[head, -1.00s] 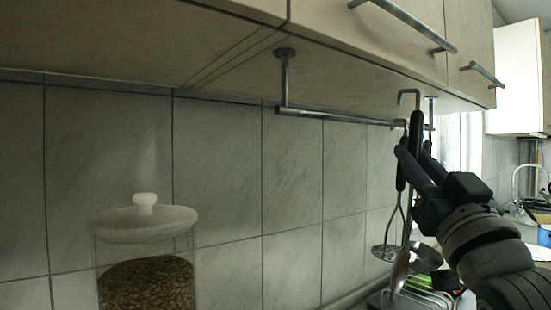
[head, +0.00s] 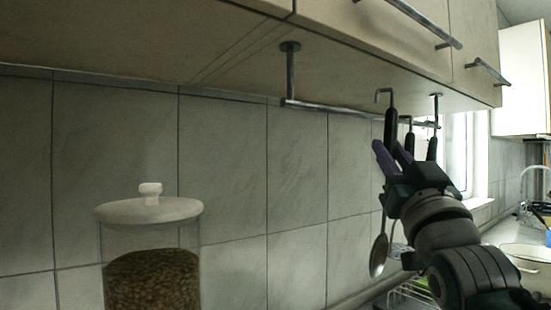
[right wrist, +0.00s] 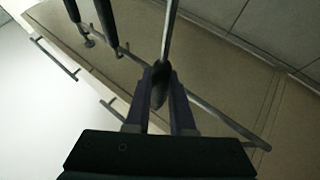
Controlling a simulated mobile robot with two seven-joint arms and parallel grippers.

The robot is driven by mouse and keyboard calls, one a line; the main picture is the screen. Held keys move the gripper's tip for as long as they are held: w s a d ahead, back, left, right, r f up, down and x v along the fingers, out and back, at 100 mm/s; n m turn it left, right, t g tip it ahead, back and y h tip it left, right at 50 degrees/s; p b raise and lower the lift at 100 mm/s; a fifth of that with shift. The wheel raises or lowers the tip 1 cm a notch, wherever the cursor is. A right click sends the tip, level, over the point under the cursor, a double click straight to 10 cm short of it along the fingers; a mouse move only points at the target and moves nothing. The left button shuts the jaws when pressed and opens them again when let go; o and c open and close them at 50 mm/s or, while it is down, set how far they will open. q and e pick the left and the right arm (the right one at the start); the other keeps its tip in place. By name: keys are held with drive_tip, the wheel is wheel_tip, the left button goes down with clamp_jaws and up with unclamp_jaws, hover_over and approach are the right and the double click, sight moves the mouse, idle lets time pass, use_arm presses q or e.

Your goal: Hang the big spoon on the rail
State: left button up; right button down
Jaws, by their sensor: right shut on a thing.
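The big spoon (head: 391,122) has a black handle with a metal hook at its top and a metal bowl hanging low. It is upright, and its hook is just above the rail's height in the head view. My right gripper (head: 393,156) is shut on the black handle; the right wrist view shows the handle (right wrist: 160,88) between the fingers. The metal rail (head: 340,112) runs under the cupboard; it also shows in the right wrist view (right wrist: 222,119). The hook looks apart from the rail, but the depth gap is unclear. My left gripper is not in view.
Two other black-handled utensils (head: 409,143) (head: 432,149) hang at the rail's right part, close to the spoon. The cupboard (head: 400,60) is right above. A lidded glass jar (head: 150,270) stands at left. The rail's left and middle are free.

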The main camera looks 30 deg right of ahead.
drive_tip(key=shift+w+a+f+b, duration=0.1)
drive_tip(key=shift+w+f+b, duration=0.5)
drive_tip(key=shift+w+b, duration=0.2)
drive_tip(key=shift+w+a+f+b, duration=0.1)
drive_tip(key=shift+w+f+b, duration=0.45)
drive_tip(key=shift+w+b, duration=0.25)
drive_tip(key=c, duration=0.7)
unclamp_jaws()
